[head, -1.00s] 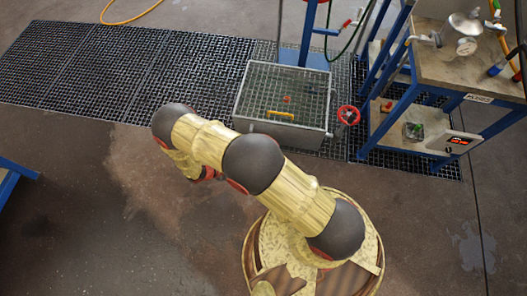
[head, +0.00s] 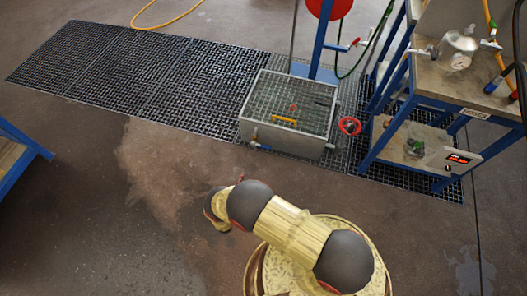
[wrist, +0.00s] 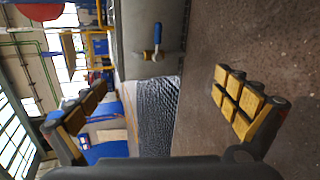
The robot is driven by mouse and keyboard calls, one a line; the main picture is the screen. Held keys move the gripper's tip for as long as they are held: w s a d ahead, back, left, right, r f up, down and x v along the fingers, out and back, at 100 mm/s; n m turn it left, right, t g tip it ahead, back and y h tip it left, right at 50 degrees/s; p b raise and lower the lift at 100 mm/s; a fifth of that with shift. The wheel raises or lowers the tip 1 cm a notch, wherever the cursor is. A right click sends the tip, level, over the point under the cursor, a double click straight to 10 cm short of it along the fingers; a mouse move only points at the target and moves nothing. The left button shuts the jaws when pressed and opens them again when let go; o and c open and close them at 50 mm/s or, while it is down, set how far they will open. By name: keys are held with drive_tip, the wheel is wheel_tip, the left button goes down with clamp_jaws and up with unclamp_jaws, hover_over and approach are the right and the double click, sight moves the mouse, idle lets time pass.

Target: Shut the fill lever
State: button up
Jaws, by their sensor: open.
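A lever with a red handle (head: 356,41) sits on the blue stand behind the grey tank, by a green hose; I cannot tell whether it is the fill lever. A second lever with a blue handle (head: 262,147) is low on the tank's front face. In the wrist view this blue handle (wrist: 157,36) stands out from the grey tank wall (wrist: 135,65), ahead of my gripper. My gripper (wrist: 163,105) is open, its padded fingers wide apart with nothing between them, and apart from the lever. In the head view its fingers are hidden.
The tank (head: 290,105) has a grated top and stands on a floor grating (head: 130,70). A red handwheel (head: 349,126) is at its right. A blue-framed bench (head: 440,85) with fittings stands further right. The floor in front of the tank is clear.

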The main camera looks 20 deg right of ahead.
drive_tip(key=w+d+f+m+b, duration=0.1)
drive_tip(key=w+d+f+b, duration=0.2)
drive_tip(key=w+d, duration=0.2)
drive_tip(key=w, duration=0.2)
drive_tip(key=shift+w+d+f, duration=0.25)
drive_tip(key=shift+w+d, duration=0.05)
drive_tip(key=shift+s+a, duration=0.1)
idle(0.5)
